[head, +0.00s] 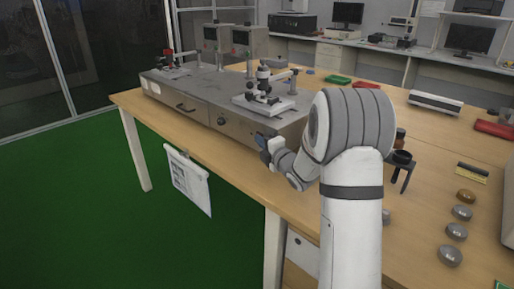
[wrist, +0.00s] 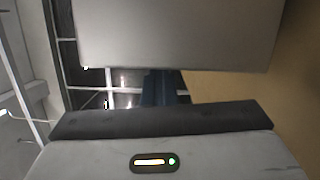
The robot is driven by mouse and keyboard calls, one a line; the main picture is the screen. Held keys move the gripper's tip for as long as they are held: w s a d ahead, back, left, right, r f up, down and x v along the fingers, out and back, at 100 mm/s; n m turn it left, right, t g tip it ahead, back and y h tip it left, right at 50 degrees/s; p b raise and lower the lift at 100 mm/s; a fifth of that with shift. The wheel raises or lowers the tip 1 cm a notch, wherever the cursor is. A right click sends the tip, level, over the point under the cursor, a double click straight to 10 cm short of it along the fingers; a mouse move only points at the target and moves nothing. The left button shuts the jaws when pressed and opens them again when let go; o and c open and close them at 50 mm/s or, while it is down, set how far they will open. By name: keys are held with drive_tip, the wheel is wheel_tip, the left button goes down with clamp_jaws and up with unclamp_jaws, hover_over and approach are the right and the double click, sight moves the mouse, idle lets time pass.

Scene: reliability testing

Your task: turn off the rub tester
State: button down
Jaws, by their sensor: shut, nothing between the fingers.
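The rub tester (head: 205,118) is a long grey metal box on the wooden table, with small mechanisms on top and a dark handle and small dark knob (head: 221,121) on its front face. My gripper (head: 261,141) is at the right part of that front face, close to it; I cannot tell whether it touches. In the wrist view, the dark blue fingers (wrist: 163,87) are together and empty, beside a plain grey panel (wrist: 175,35) that looks like the tester's housing. A power switch cannot be made out in either view. My arm hides the tester's right end.
The wooden table (head: 240,176) has a clear strip along its front edge. A clipboard sheet (head: 188,182) hangs below that edge. Several round weights (head: 456,231) and a dark stand (head: 402,160) are right of my arm. Two control boxes (head: 216,38) stand behind the tester.

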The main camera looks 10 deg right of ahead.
drive_tip(key=shift+d, duration=0.1)
drive_tip(key=shift+s+a+f+b, duration=0.1)
drive_tip(key=shift+a+b, duration=0.15)
drive_tip(key=shift+b, duration=0.05)
drive_tip(key=s+a+b, duration=0.2)
drive_tip(key=a, duration=0.1)
drive_tip(key=shift+s+b, duration=0.25)
drive_tip(key=shift+b, duration=0.15)
drive_tip(key=v, duration=0.2)
drive_tip(key=p+v, duration=0.1)
drive_tip(key=v, duration=0.2)
drive_tip(key=r+v, duration=0.1)
drive_tip(key=v, duration=0.2)
drive_tip(key=shift+s+d, duration=0.15)
drive_tip(key=shift+d, duration=0.1)
drive_tip(key=shift+s+d, duration=0.1)
drive_tip(key=shift+s, duration=0.45)
